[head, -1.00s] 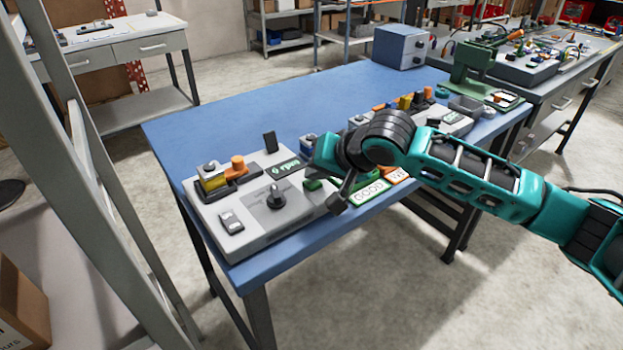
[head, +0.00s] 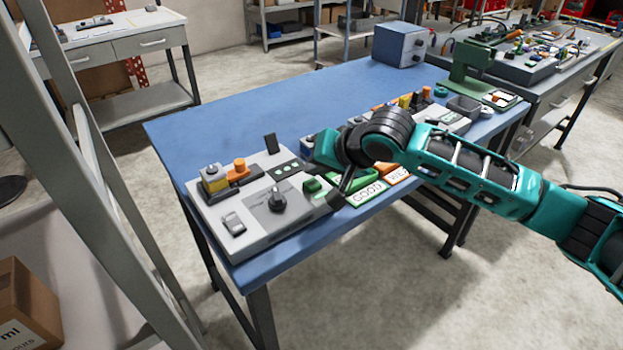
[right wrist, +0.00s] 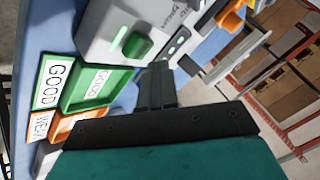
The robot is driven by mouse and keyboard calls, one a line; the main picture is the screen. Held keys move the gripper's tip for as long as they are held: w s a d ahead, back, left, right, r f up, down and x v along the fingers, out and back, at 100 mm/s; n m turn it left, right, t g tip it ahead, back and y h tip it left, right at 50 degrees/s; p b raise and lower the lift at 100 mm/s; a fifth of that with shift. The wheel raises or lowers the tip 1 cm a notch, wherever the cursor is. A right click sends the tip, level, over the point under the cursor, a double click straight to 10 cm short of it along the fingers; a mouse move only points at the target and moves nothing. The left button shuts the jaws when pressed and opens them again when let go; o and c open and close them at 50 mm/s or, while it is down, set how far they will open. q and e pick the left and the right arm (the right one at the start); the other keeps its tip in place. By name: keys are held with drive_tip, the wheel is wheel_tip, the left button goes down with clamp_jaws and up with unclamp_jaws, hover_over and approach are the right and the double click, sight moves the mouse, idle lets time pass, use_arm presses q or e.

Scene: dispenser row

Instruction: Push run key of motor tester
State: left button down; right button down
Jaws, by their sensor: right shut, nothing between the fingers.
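The motor tester (head: 250,235) is a light grey box at the near left end of the blue table. It has a dark round knob (head: 277,200), a grey rocker switch (head: 233,222), a small display (head: 286,168) and a raised green key (head: 313,185), probably the run key. The green key also shows in the right wrist view (right wrist: 137,45). My right gripper (head: 345,183) is shut and empty, just right of the green key. In the right wrist view its fingertips (right wrist: 158,68) appear beside the key and the display; contact cannot be told. My left gripper is out of view.
A green GOOD tray (head: 365,193) and an orange tray (head: 398,173) lie right of the tester. The table's left part (head: 215,135) is clear.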

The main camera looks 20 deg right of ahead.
sight(317, 185)
drive_tip(key=shift+r, duration=0.1)
wheel_tip(317, 185, up, 2)
drive_tip(key=p, duration=0.2)
drive_tip(key=shift+r+p, duration=0.1)
drive_tip(key=shift+p, duration=0.3)
wheel_tip(317, 185, up, 4)
drive_tip(key=shift+f, duration=0.15)
